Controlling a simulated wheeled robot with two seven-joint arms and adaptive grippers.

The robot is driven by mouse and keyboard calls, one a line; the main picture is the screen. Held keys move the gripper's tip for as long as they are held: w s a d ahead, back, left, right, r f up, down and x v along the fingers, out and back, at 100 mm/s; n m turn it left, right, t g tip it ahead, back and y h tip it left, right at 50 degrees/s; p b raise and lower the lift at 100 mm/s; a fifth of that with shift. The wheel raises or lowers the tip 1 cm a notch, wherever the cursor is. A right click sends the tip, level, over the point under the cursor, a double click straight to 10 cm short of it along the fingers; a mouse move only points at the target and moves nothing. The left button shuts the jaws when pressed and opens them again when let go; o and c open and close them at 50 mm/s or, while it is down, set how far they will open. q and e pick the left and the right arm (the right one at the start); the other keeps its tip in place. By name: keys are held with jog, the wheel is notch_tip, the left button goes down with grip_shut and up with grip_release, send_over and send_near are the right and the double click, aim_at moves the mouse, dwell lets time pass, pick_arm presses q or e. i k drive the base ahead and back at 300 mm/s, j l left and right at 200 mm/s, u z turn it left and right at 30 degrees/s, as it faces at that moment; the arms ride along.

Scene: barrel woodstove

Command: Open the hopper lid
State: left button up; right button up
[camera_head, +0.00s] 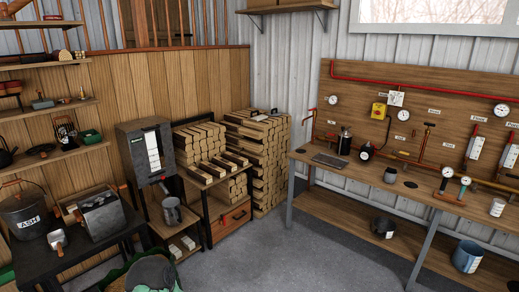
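A tall dark grey metal box (134,158) that looks like the hopper stands on the low stand left of the stacked wood. Its front carries a white panel (153,151) and a small green mark. Its top (143,125) looks flat and closed; a separate lid edge or handle is too small to make out. A grey metal jug (171,211) stands below its front. Neither of my grippers is in view.
A dark table (62,261) at left holds an ash bucket (25,214) and a grey bin (102,217). A grey and green object (152,274) sits at the bottom edge. The workbench (345,171) stands at right. The middle floor (275,255) is clear.

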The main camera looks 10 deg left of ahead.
aim_at(154, 122)
jog(key=i+u, duration=0.3)
jog(key=i, duration=0.2)
jog(key=i+u, duration=0.25)
jog(key=i, duration=0.25)
jog(key=i+l+u, duration=0.15)
jog(key=i+u, duration=0.15)
jog(key=i, duration=0.15)
jog(key=i+l+u, duration=0.25)
jog(key=i, duration=0.2)
